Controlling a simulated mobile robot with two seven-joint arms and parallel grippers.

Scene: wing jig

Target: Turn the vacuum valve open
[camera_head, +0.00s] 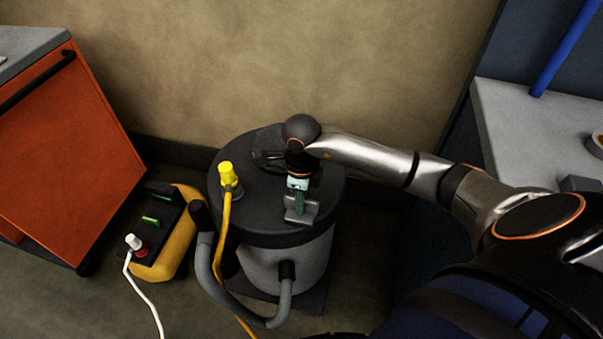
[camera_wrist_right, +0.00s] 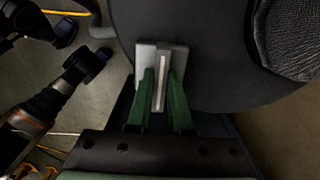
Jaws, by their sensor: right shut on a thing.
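The vacuum (camera_head: 262,262) is a grey drum with a dark round lid (camera_head: 257,190). The valve is a small grey block (camera_head: 300,214) near the lid's front right edge. In the right wrist view the valve (camera_wrist_right: 174,52) has a thin pale upright lever (camera_wrist_right: 161,84) standing on it. My right gripper (camera_head: 299,203) comes down from above, with its green fingers (camera_wrist_right: 161,98) on either side of the lever, shut on it. The fingers hide part of the lever.
A yellow plug (camera_head: 228,175) with a yellow cord stands on the lid's left. A grey hose (camera_head: 207,270) loops at the front. A yellow-and-black power box (camera_head: 172,245) and an orange cabinet (camera_head: 70,160) stand left. A grey worktop (camera_head: 530,140) is at right.

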